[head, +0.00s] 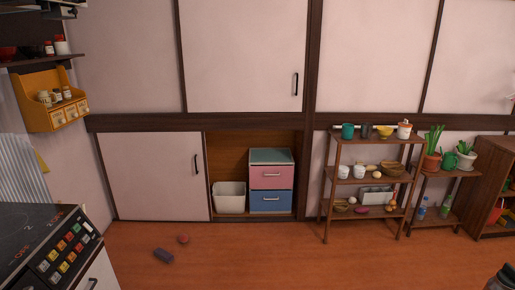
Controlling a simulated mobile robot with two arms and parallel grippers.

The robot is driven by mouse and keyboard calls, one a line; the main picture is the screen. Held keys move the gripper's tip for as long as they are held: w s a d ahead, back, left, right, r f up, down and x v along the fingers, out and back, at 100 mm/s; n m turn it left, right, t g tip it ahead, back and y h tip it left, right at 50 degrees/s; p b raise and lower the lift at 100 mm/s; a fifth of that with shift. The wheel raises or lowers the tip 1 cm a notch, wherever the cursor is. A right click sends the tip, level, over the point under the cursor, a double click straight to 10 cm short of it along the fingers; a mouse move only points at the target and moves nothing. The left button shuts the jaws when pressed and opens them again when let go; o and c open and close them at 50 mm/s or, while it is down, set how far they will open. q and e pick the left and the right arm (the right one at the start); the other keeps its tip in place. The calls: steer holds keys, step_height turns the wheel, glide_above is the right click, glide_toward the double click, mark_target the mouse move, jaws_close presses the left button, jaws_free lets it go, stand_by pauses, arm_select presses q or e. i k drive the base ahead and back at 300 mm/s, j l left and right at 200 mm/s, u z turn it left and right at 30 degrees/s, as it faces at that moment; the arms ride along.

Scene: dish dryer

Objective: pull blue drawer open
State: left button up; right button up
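The blue drawer (270,201) is the lower drawer of a small cabinet standing in an open wall alcove. It looks shut, flush with the pink drawer (271,177) above it. A pale handle (270,198) shows on its front. The cabinet has a greenish top (270,156). Neither my left nor my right gripper can be made out. A dark grey rounded part at the bottom right corner may be mine, but no fingers show.
A white bin (229,197) stands left of the cabinet. A wooden shelf rack (332,202) with cups and bowls stands to the right. A stove (30,235) is at the left front.

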mark_target(260, 200)
steer(key=i+z, duration=0.1)
steer(key=i, duration=0.85)
steer(key=i+z, duration=0.15)
steer(key=i, duration=0.8)
steer(key=i+l+u, duration=1.05)
steer(key=i, duration=0.15)
